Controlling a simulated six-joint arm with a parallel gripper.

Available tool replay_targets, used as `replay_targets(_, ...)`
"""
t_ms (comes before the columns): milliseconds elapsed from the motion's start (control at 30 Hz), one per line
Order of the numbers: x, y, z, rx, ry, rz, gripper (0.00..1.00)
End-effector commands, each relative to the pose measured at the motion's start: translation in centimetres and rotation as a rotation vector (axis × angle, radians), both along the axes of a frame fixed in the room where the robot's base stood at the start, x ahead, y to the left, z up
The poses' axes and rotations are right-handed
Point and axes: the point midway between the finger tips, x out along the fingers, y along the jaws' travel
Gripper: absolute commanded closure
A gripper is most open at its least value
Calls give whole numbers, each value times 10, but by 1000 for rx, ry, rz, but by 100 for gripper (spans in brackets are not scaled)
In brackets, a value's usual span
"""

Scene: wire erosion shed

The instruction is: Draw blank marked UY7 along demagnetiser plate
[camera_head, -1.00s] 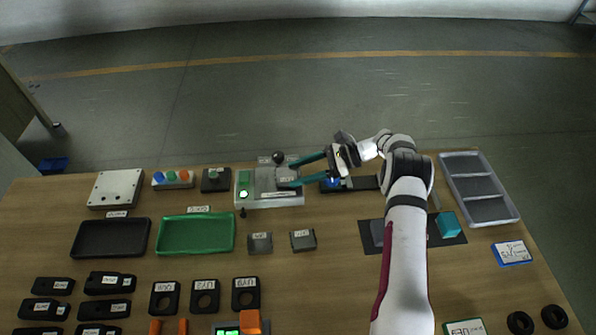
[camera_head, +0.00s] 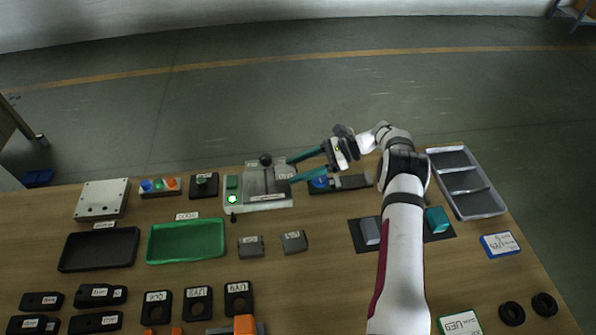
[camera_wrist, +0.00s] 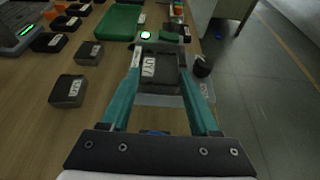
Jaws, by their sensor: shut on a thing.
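The dark block marked UY7 (camera_wrist: 162,72) sits between the teal fingers of my gripper (camera_wrist: 167,75) in the wrist view, its label upward. My gripper (camera_head: 289,170) is shut on it, reaching in from the right. The block is over the grey demagnetiser plate (camera_wrist: 148,99), seemingly on or just above its surface; I cannot tell whether it touches. In the head view the plate (camera_head: 252,183) stands at the back of the table, with a lit green light at its left end; the fingers partly hide the block there.
A black knob (camera_head: 265,160) stands at the plate's back edge. A low dark fixture with a blue part (camera_head: 320,183) lies to its right. A green tray (camera_head: 187,241) and two grey blocks (camera_head: 251,246) (camera_head: 294,242) lie nearer. Bare table lies in front of the plate.

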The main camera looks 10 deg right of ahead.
Motion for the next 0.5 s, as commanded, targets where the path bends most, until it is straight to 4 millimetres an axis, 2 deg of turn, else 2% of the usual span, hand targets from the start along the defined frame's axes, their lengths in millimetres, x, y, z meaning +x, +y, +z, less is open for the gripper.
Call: replay_targets(500, 0, 0, 43, 1, -1, -1, 100)
